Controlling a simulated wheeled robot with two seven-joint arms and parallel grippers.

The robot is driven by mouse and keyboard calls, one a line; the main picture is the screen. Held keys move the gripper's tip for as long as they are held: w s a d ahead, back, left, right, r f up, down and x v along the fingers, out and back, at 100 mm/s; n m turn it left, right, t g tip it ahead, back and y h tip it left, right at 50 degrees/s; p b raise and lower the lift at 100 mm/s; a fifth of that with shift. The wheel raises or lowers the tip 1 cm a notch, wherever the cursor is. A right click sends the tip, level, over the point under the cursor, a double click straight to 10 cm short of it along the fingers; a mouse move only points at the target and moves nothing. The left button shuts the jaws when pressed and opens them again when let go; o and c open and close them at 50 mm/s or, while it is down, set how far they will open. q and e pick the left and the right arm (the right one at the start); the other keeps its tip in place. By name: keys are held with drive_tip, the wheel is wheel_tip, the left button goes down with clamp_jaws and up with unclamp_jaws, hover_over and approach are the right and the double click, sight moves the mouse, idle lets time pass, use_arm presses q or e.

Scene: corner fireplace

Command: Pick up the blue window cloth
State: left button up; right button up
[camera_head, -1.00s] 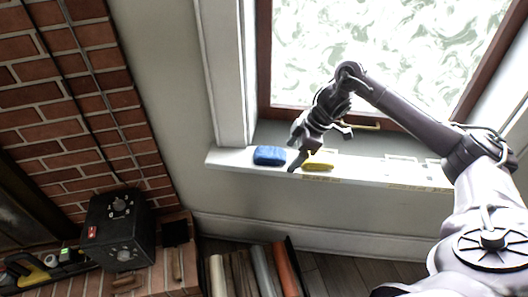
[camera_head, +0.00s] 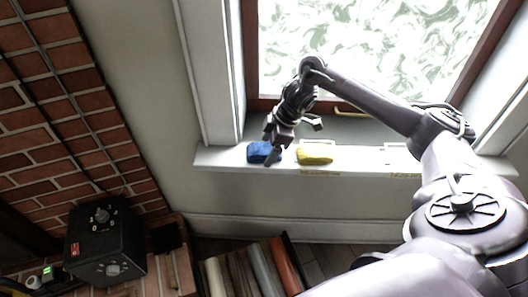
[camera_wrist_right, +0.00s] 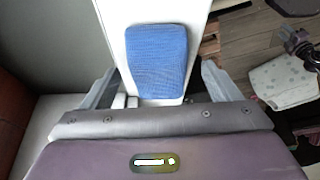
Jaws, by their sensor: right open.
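The blue window cloth (camera_head: 260,152) lies on the left part of the white windowsill. In the right wrist view the cloth (camera_wrist_right: 157,60) is a blue textured block lying on the white sill, ahead of my fingers and between their lines. My right gripper (camera_head: 272,154) is just over the cloth in the head view, covering its right part. In the right wrist view my right gripper (camera_wrist_right: 155,88) has its two fingers wide apart, with nothing held. I cannot tell how far above the cloth the fingertips are. My left gripper is not in view.
A yellow cloth (camera_head: 314,154) lies on the sill (camera_head: 223,158) to the right of the blue one. The window frame (camera_head: 252,60) rises behind. Below stand a black box with knobs (camera_head: 104,243) and several rolls or logs (camera_head: 262,268). A brick wall (camera_head: 80,130) is at left.

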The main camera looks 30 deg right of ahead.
sight(268, 147)
drive_tip(key=shift+a+f, duration=0.1)
drive_tip(key=shift+f, duration=0.15)
drive_tip(key=c, duration=1.1)
drive_tip(key=shift+r, duration=0.1)
